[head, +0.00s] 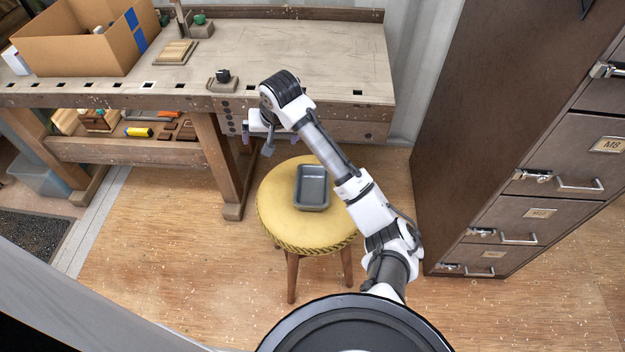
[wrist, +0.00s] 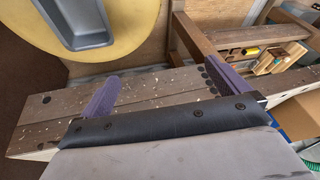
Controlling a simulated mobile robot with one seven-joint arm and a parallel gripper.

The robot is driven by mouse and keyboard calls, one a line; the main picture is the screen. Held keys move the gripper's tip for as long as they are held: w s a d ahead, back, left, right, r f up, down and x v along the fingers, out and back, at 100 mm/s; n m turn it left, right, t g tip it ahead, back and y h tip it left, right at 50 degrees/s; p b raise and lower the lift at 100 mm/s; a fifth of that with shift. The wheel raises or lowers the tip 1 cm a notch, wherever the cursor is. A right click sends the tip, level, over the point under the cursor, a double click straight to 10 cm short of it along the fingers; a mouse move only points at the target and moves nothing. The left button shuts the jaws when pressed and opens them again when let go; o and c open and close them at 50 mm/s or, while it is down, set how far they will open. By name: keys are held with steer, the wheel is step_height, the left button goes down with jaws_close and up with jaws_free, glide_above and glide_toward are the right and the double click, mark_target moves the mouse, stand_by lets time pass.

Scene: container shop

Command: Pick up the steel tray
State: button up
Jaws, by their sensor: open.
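The steel tray (head: 312,190) is a grey, rectangular, deep-sided pan. It lies upright and looks empty on the yellow round cushion of a stool (head: 275,215). In the wrist view the tray (wrist: 82,22) is cut off by the top edge, at the left. My gripper (head: 258,138) is open with nothing between its fingers. In the head view it is up and left of the tray, in front of the workbench's front edge, apart from the tray. In the wrist view my gripper's (wrist: 165,92) two purple fingers are spread wide, and the workbench shows behind them.
The wooden workbench (head: 300,50) stands behind the stool, with a cardboard box (head: 80,50), a slatted wooden block (head: 176,52) and small tools. Its lower shelf holds several items. A tall brown drawer cabinet (head: 450,130) stands at the right. The floor left of the stool is clear.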

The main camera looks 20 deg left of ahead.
steer(key=d+f+m+g+h, duration=0.2)
steer(key=d+f+g+h, duration=0.15)
steer(key=d, duration=0.65)
steer(key=b, duration=0.3)
glide_above(312, 192)
steer(key=shift+t, duration=0.35)
steer(key=f, duration=0.8)
steer(key=shift+s+a+f, duration=0.1)
steer(key=shift+s+a, duration=0.1)
steer(key=shift+s, duration=0.2)
steer(key=shift+w+d+f, duration=0.15)
steer(key=shift+w+f, duration=0.05)
steer(key=shift+f, duration=1.2)
steer(key=shift+w+d+f, duration=0.1)
steer(key=shift+w+f, duration=0.1)
steer(key=shift+f, duration=1.15)
steer(key=c, duration=1.1)
steer(key=shift+c, duration=0.2)
steer(key=shift+r, duration=0.2)
